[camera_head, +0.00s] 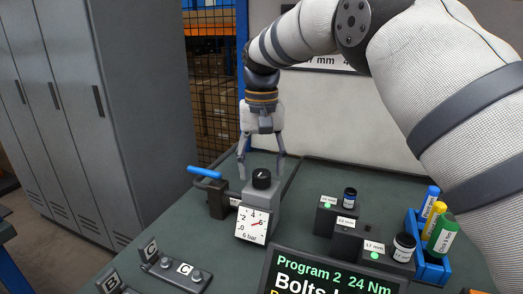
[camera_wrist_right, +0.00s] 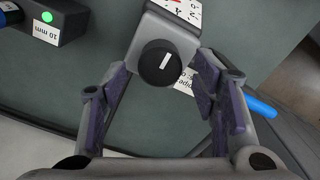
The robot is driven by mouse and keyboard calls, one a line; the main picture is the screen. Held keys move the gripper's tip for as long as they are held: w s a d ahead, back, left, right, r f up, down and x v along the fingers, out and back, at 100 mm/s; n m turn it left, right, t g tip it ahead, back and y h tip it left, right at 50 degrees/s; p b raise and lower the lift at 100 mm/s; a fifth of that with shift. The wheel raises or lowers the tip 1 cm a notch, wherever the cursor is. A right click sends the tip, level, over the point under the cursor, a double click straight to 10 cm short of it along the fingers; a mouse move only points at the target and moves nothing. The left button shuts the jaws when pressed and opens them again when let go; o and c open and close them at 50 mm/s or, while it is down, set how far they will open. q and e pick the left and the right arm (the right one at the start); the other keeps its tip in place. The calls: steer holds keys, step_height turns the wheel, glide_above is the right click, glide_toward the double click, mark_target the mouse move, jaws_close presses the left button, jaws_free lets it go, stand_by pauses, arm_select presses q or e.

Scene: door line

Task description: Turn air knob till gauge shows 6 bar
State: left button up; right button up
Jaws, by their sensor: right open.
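The air knob (camera_head: 262,179) is a round black knob with a white mark, on top of a grey regulator block (camera_head: 263,205). It also shows in the right wrist view (camera_wrist_right: 159,63). The gauge (camera_head: 251,226) is a white square dial with a red needle and "6 bar" printed below; the needle's exact reading is too small to tell. My right gripper (camera_head: 261,168) points down over the knob, its open fingers on either side. In the wrist view the fingers (camera_wrist_right: 162,80) stand apart from the knob, with gaps. My left gripper is not in view.
A blue-handled valve (camera_head: 205,172) stands just left of the regulator. A plate marked C (camera_head: 180,270) lies front left.

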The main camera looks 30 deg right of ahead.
mark_target(262, 172)
step_height(262, 172, up, 10)
steer(key=shift+r, duration=0.2)
stand_by(0.3)
